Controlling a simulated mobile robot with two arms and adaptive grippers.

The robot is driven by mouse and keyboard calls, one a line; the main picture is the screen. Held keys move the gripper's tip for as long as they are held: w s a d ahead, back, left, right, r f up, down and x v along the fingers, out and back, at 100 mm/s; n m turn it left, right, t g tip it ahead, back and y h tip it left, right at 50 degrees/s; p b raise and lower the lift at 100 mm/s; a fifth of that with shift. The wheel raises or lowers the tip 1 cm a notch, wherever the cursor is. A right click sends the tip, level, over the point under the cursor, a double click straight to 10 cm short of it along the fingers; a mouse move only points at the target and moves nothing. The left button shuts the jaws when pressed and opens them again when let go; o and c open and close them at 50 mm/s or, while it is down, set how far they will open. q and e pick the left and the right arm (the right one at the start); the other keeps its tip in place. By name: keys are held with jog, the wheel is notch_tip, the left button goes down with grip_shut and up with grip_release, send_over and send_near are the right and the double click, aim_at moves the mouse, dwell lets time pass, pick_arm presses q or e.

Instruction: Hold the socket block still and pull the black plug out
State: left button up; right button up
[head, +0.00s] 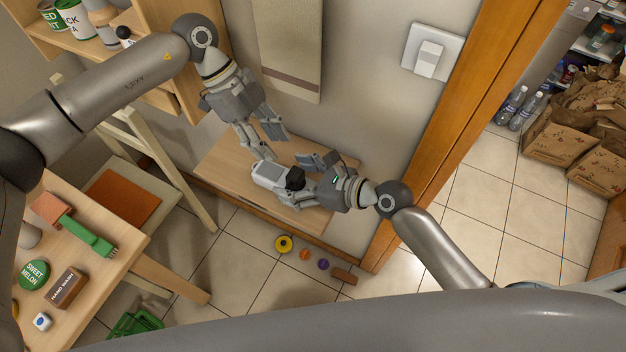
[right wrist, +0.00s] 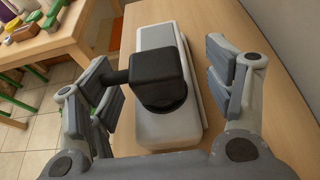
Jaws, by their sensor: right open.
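The socket block (head: 268,172) is a long white and grey block lying on a low wooden surface (head: 228,165) against the wall. It also shows in the right wrist view (right wrist: 155,38). The black plug (head: 295,178) sits at its near end; in the right wrist view the plug (right wrist: 157,70) has a short black stub pointing left. My right gripper (right wrist: 172,82) is open, with its fingers on either side of the plug. The stub reaches close to the left finger; contact is unclear. My left gripper (head: 274,148) is open, fingers pointing down just above the block's upper side, apparently apart from it.
A wall switch (head: 429,59) and an orange wooden door frame (head: 470,130) are at the right. A table (head: 115,245) with several items stands at the left, beside a chair (head: 122,197). Small round objects (head: 284,244) lie on the floor. Paper bags (head: 556,137) are beyond the doorway.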

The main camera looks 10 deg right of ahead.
aim_at(280, 175)
jog(key=shift+x, duration=2.3)
jog(key=c, duration=1)
